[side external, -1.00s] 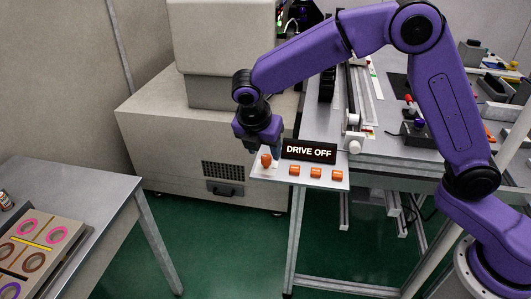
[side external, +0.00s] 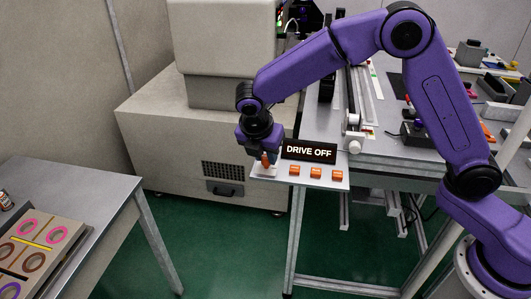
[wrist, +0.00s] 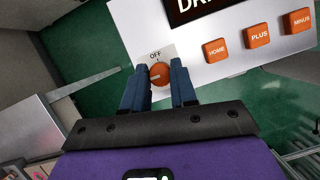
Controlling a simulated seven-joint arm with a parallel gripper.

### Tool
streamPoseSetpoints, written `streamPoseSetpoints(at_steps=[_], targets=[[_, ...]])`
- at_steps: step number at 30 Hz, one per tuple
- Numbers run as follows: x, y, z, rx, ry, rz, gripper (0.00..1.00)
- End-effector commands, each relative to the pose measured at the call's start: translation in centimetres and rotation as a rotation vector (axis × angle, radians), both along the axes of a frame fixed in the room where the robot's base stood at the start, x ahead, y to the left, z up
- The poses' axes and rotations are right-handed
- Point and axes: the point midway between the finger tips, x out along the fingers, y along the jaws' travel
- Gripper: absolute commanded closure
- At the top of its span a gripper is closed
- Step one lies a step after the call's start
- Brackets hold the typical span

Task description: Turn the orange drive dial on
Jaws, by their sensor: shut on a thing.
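The orange drive dial (wrist: 160,74) sits at the left end of the white control panel (wrist: 192,57), beside an "OFF" label. In the side external view the dial (side external: 265,160) shows just under my gripper. My gripper (wrist: 160,88) is pointed down at the panel, with its two blue fingers on either side of the dial, shut on it. A black sign (side external: 309,151) above the panel reads "DRIVE OFF".
Orange buttons marked HOME (wrist: 216,49), PLUS (wrist: 258,36) and MINUS (wrist: 300,20) stand in a row right of the dial. A separate table (side external: 95,190) at the left carries a board with coloured rings (side external: 40,245).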

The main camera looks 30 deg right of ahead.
Motion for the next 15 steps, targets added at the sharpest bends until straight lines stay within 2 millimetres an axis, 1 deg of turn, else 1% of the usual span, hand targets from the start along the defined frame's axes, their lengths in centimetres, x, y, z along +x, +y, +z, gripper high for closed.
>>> streamPoseSetpoints(at_steps=[8, 15], targets=[[0.08, 0.06, 0.02, 0.0, 0.001, -0.1, 1.0], [0.19, 0.12, 0.04, 0.0, 0.0, -0.292, 1.0]])
